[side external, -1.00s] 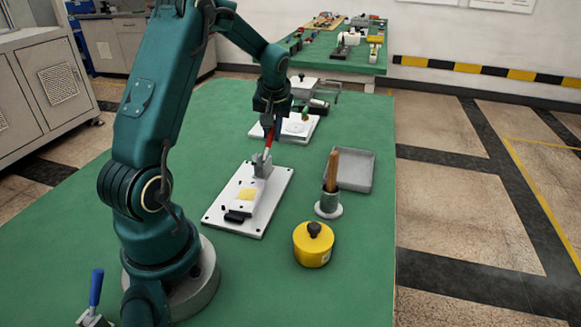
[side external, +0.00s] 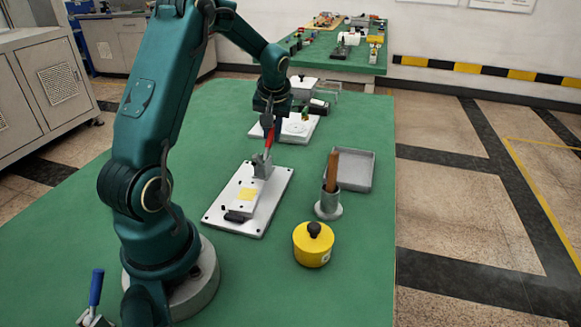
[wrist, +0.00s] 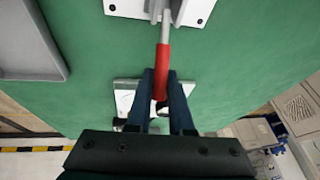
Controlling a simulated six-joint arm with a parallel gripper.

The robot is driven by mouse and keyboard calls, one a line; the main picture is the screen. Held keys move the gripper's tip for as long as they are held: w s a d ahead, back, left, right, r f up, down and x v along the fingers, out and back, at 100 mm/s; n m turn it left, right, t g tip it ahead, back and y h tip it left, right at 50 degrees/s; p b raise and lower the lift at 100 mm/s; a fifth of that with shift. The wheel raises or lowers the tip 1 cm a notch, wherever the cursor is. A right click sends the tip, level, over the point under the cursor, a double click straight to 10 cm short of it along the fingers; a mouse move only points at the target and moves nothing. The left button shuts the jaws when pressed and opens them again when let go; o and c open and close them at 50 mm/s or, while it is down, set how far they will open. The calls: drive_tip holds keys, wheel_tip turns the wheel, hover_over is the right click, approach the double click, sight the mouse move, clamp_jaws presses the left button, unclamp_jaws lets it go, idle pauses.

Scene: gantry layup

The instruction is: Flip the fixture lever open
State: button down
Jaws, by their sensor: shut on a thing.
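The fixture is a toggle clamp (side external: 262,166) at the far end of a light metal base plate (side external: 228,219) with corner holes. Its lever has a red handle (side external: 267,143) that stands up from the clamp, leaning slightly. In the wrist view, the red handle (wrist: 163,65) and its grey rod run from the clamp at the top edge toward my fingers. My gripper (side external: 271,128) is shut on the upper part of the red handle. In the wrist view, the two dark fingers of my gripper (wrist: 162,82) lie either side of it and hide part of its end.
A grey tray (side external: 350,170), a holder with a brown handle (side external: 332,170) and a yellow round container (side external: 313,245) stand right of the plate. A second white fixture plate (side external: 299,129) lies behind my gripper. A blue-handled lever (side external: 96,287) is at front left. Green table at front right is clear.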

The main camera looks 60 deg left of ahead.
idle(0.6)
drive_tip(key=shift+s+d+r+t+y, duration=0.25)
drive_tip(key=shift+s+r+t+y, duration=0.1)
drive_tip(key=shift+t+y, duration=0.2)
drive_tip(key=shift+s+d+r+t+y, duration=0.2)
drive_tip(key=shift+r+t+y, duration=0.15)
drive_tip(key=shift+t+y, duration=0.15)
drive_tip(key=c, duration=0.8)
unclamp_jaws()
drive_tip(key=shift+d+r, duration=0.1)
drive_tip(key=shift+v, duration=2.45)
